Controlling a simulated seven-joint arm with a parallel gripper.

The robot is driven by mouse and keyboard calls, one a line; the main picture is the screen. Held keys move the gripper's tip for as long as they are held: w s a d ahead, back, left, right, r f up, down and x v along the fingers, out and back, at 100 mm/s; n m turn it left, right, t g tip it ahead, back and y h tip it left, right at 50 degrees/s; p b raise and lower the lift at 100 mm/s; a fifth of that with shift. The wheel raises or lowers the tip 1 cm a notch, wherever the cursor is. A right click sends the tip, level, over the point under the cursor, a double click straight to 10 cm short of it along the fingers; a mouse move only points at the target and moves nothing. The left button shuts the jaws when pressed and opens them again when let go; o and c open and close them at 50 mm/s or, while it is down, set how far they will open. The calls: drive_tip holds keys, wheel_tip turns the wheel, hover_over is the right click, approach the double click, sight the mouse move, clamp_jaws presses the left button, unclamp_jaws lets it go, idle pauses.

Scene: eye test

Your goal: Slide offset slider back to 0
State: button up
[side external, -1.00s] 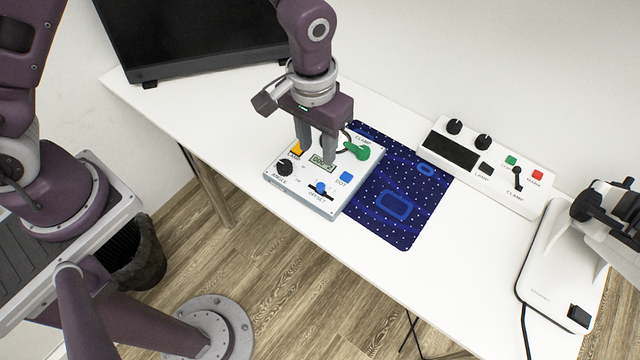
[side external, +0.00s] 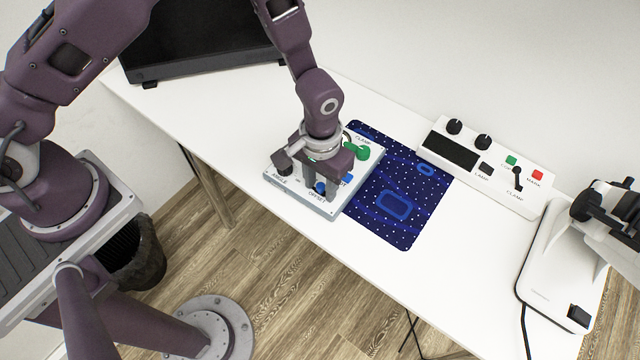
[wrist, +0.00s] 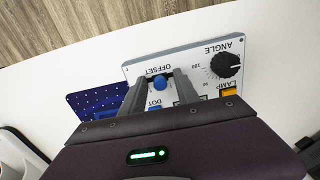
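The offset slider's blue knob (side external: 320,187) is on the front part of a white control panel (side external: 333,210). It also shows in the wrist view (wrist: 160,82), below the OFFSET label. My gripper (side external: 320,190) is low over the panel, with one finger on each side of the knob. In the wrist view, my gripper (wrist: 160,80) has its fingers apart, with gaps between them and the knob. The slider's scale and most of its track are hidden or too small to read. The display is mostly hidden by my gripper.
A blue patterned mat (side external: 395,205) lies to the right. A second control box (side external: 485,165) stands farther right.

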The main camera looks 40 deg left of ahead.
clamp_jaws()
drive_tip(key=shift+a, duration=0.1)
idle(0.4)
drive_tip(key=shift+a, duration=1)
unclamp_jaws()
drive_tip(key=shift+r, duration=0.1)
